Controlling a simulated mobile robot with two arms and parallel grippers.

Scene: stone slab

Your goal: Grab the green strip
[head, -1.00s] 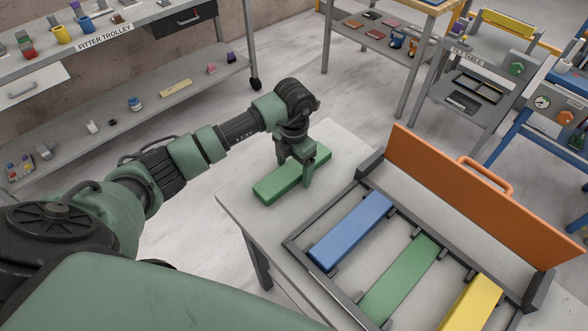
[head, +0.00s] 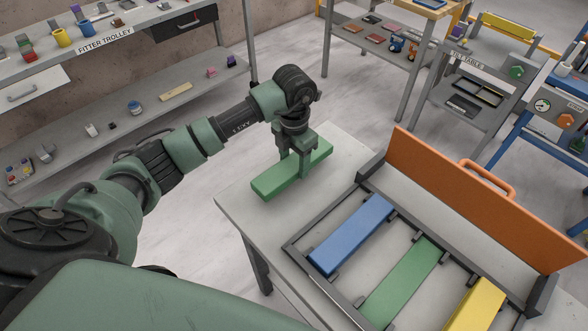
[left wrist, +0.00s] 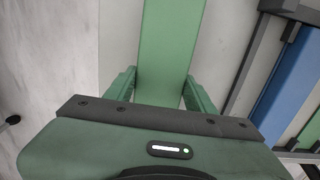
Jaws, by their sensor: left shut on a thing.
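A green strip (head: 272,185) is over the near-left part of the pale stone slab (head: 240,205), left of the frame. My left gripper (head: 295,168) comes down from above and is shut on this strip, one finger on each long side. The strip seems raised slightly off the slab, but the gap is hard to tell. In the left wrist view the strip (left wrist: 167,40) runs between both fingers. A second green strip (head: 402,282) lies in the dark frame, between the blue strip (head: 350,233) and the yellow strip (head: 472,306). My right gripper is not in view.
The dark frame (head: 322,283) fills the slab's right part, with an upright orange panel (head: 470,195) and handle behind it. A fitter trolley (head: 130,45) stands at the back left, and other tables stand at the back right. Bare slab surrounds the held strip.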

